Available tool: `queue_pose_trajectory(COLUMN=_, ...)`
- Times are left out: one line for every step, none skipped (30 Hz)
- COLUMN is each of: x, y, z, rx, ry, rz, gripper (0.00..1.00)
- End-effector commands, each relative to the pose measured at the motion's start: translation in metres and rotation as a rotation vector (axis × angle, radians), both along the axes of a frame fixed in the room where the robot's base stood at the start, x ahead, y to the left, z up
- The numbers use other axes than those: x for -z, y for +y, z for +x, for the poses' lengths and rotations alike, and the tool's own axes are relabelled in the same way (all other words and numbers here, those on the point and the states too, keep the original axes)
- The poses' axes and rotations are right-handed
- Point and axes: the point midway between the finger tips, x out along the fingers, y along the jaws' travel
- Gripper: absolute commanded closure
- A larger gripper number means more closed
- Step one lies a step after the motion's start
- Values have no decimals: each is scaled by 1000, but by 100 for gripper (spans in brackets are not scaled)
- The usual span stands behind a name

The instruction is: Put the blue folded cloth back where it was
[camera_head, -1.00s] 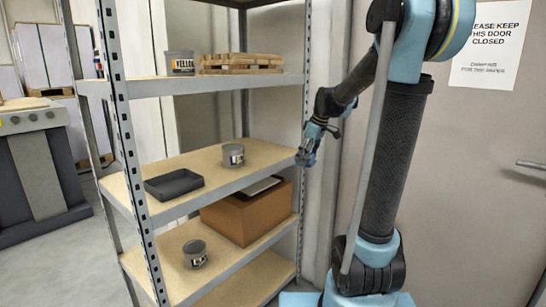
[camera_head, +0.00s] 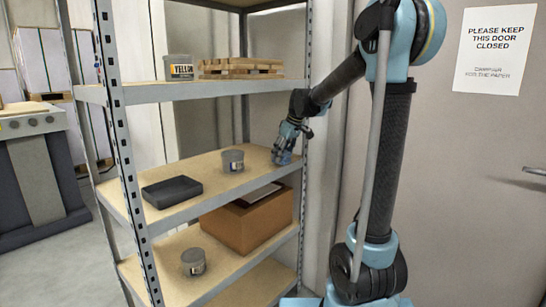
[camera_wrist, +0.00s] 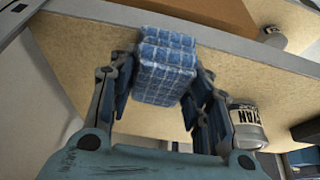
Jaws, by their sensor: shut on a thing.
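My gripper (camera_head: 285,148) is shut on the blue folded cloth (camera_wrist: 165,62), a blue checked bundle with white lines. The cloth sits between the two fingers in the wrist view. A grey can (camera_head: 233,161) stands to the left of my gripper. Its label, partly readable as "YAN", shows in the wrist view (camera_wrist: 246,128), beside the right finger.
A black tray (camera_head: 172,191) lies further left on the middle shelf. A cardboard box (camera_head: 245,222) and another can (camera_head: 193,261) are below. A rack post (camera_head: 304,120) stands close to my arm.

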Motion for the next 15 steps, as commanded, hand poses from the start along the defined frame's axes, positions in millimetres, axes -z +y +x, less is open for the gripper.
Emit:
queue_pose_trajectory(x=0, y=6, z=4, rx=-2, ry=0, rz=0, gripper=90)
queue_pose_trajectory(x=0, y=8, z=5, rx=-2, ry=0, rz=0, gripper=90)
queue_pose_trajectory(x=0, y=10, z=7, rx=-1, ry=0, rz=0, gripper=90)
queue_pose_trajectory(x=0, y=11, z=7, rx=-1, ry=0, rz=0, gripper=90)
queue_pose_trajectory(x=0, y=12, z=8, rx=-2, ry=0, rz=0, gripper=90)
queue_pose_trajectory(x=0, y=13, z=9, rx=-2, ry=0, rz=0, gripper=90)
queue_pose_trajectory(x=0, y=14, z=9, rx=-2, ry=0, rz=0, gripper=90)
queue_pose_trajectory(x=0, y=15, z=10, rx=-2, ry=0, rz=0, gripper=90)
queue_pose_trajectory(x=0, y=18, z=12, rx=-3, ry=0, rz=0, gripper=90)
queue_pose_trajectory(x=0, y=21, z=14, rx=-4, ry=1, rz=0, gripper=90)
queue_pose_trajectory(x=0, y=24, z=17, rx=-4, ry=1, rz=0, gripper=90)
queue_pose_trajectory(x=0, y=29, z=20, rx=-4, ry=1, rz=0, gripper=90)
queue_pose_trajectory(x=0, y=32, z=23, rx=-4, ry=1, rz=0, gripper=90)
queue_pose_trajectory(x=0, y=36, z=26, rx=-4, ry=0, rz=0, gripper=90)
queue_pose_trajectory(x=0, y=41, z=30, rx=-4, ry=0, rz=0, gripper=90)
